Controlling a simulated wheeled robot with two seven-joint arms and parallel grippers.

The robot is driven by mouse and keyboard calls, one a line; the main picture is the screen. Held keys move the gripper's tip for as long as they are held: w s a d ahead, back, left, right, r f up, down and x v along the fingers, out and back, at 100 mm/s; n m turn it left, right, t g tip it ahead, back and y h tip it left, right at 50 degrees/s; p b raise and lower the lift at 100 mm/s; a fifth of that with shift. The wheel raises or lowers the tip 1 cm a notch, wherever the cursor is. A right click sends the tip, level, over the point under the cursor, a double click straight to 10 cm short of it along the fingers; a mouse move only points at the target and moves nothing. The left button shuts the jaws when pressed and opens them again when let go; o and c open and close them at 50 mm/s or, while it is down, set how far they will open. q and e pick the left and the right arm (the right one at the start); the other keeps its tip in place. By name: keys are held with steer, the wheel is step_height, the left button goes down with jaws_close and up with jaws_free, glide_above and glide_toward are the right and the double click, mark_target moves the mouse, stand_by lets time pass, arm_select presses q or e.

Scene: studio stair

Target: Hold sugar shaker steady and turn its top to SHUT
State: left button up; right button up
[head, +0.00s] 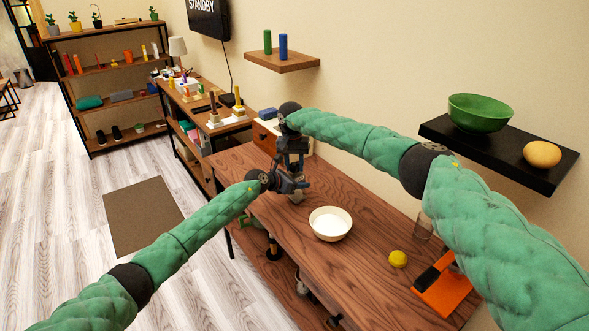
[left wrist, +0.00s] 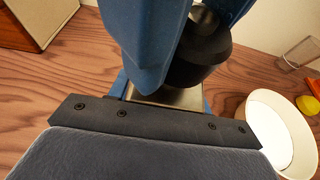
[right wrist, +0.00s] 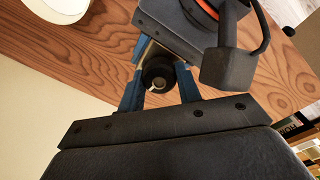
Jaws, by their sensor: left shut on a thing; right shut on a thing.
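The sugar shaker is mostly hidden between my two grippers over the wooden table. Its black top (right wrist: 157,74) shows end-on between the blue fingers of my right gripper (right wrist: 158,92), which is shut on it. In the left wrist view, a strip of steel body (left wrist: 165,97) shows between the fingers of my left gripper (left wrist: 164,100), shut on the shaker below the dark top (left wrist: 198,68). Large blue fingers cover part of the top there. In the head view, both grippers meet near the table's far end, the right one above the left. No SHUT marking is legible.
A bowl of white contents (head: 330,224) stands close by to the right. Farther right are a yellow lemon (head: 398,259), a clear glass (head: 423,227) and an orange board (head: 445,292). A wooden box (head: 268,135) stands behind the grippers. The table (head: 370,285) is bare in front.

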mark_target(291, 164)
steer(key=shift+s+a+f+n, duration=0.1)
steer(key=shift+s+f+n, duration=0.05)
steer(key=shift+n, duration=0.55)
steer(key=shift+f+n, duration=0.25)
steer(key=shift+n, duration=0.15)
steer(key=o, duration=1)
steer(key=shift+o, duration=0.2)
step_height(291, 164, up, 13)
steer(key=shift+w+a+f, duration=0.15)
steer(key=shift+w+a, duration=0.15)
steer(key=shift+a, duration=0.1)
